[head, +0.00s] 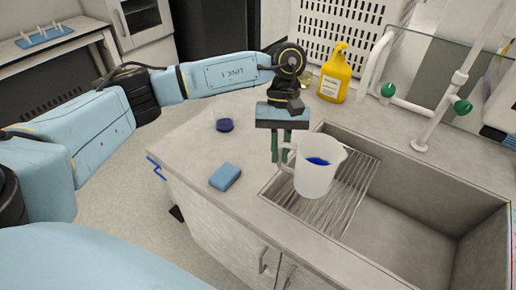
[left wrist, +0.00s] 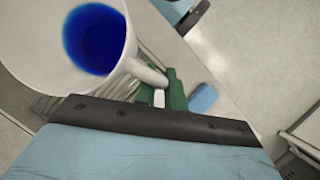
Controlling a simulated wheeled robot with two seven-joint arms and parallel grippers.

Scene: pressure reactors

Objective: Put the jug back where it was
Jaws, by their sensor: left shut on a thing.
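The jug (head: 314,175) is a white, see-through cup with a handle and some blue liquid inside. It is upright in the head view, in front of or over the wire rack at the sink's left side. I cannot tell whether its base touches the rack. My left gripper (head: 281,158) is shut on the jug's handle, left of the jug's body. In the left wrist view the jug (left wrist: 112,62) fills the upper left, and the green fingers (left wrist: 168,92) are at its handle. My right gripper is not in view.
The wire rack (head: 355,187) lies in the sink (head: 405,215). A blue sponge (head: 225,177) and a flask with dark blue liquid (head: 225,124) are on the counter (head: 185,150) at left. A yellow spray bottle (head: 335,75) stands behind. Taps (head: 425,120) rise at the sink's back.

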